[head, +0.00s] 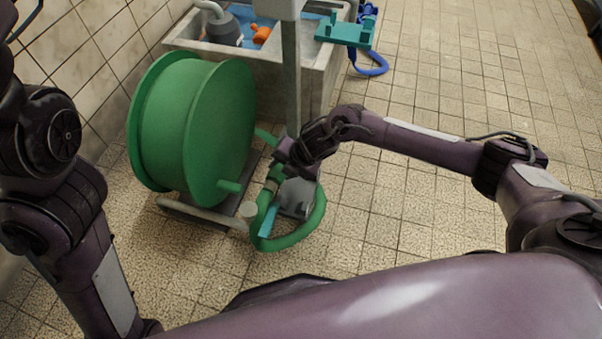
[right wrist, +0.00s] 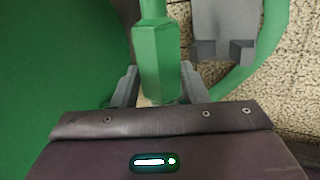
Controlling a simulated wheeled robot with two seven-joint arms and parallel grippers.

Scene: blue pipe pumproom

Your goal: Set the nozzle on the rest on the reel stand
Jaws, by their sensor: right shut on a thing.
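My right gripper (head: 272,182) is low beside the reel stand (head: 205,212), right of the big green reel (head: 190,125). In the right wrist view its two grey fingers (right wrist: 157,90) are shut around a green six-sided piece, which looks like the nozzle (right wrist: 157,62). A green hose (head: 290,238) loops round below the gripper. A grey bracket with two short prongs (right wrist: 222,40) is right of the nozzle and apart from it in the wrist view; it may be the rest. My left gripper is out of view; only its arm shows.
A concrete trough (head: 318,80) stands behind the reel, with an upright grey post (head: 291,75) in front. A teal holder (head: 345,31) and a blue hose (head: 371,66) are at the back. The tiled floor (head: 430,85) to the right is clear.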

